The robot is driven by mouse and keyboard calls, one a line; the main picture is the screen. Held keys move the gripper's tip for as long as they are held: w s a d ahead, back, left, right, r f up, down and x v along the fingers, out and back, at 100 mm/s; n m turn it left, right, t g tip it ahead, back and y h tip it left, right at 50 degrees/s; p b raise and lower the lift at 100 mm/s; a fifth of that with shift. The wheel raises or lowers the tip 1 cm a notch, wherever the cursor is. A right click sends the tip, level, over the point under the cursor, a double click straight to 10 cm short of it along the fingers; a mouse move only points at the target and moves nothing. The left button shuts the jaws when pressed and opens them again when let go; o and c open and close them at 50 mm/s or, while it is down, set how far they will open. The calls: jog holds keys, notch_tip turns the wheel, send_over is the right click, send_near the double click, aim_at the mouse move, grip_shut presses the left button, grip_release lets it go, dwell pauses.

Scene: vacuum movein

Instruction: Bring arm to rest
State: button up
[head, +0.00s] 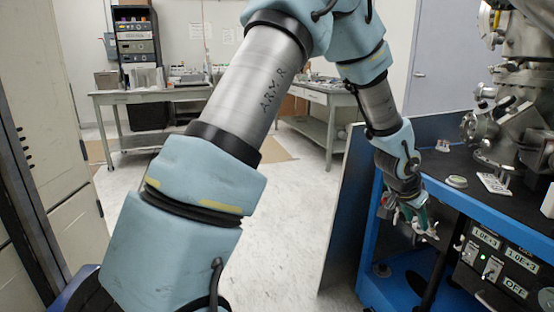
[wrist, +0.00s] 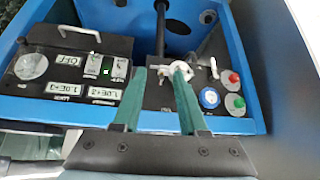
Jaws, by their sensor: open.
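My arm reaches across the head view from bottom left, up and over to the right, and bends down toward the blue equipment frame. My gripper (head: 415,222) hangs at the front of that frame, close to its opening. In the wrist view my gripper (wrist: 160,72) shows two green fingers, spread apart and open. A white fitting (wrist: 181,70) shows near the tip of the right finger; I cannot tell whether they touch. Nothing is clearly held.
The blue frame (wrist: 52,107) holds a control panel (head: 500,262) with switches and displays, also seen upside down in the wrist view. Red and green buttons (wrist: 235,100) sit beside it. Metal vacuum hardware (head: 520,90) stands on top. Benches (head: 160,95) stand behind open floor (head: 285,215).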

jog(key=w+a+r+n+y, duration=0.1)
jog(key=w+a+n+y, duration=0.15)
jog(key=a, duration=1.05)
jog(key=w+a+r+n+y, duration=0.2)
jog(key=a+n, duration=0.1)
jog(key=a, duration=0.9)
jog(key=s+a+r+n+g+y, duration=0.1)
jog(key=s+a+n, duration=0.3)
jog(key=a, duration=0.6)
jog(key=s+a+r+n+y, duration=0.1)
jog(key=s+a+n, duration=0.2)
jog(key=s+a, duration=0.6)
notch_tip(320, 180, up, 14)
jog(key=w+a+p, duration=0.1)
jog(key=w+p, duration=0.1)
jog(key=p, duration=1.3)
jog(key=shift+w+r, duration=0.25)
jog(key=shift+w, duration=0.1)
jog(key=shift+f+m+h, duration=0.1)
jog(key=shift+m+h, duration=0.15)
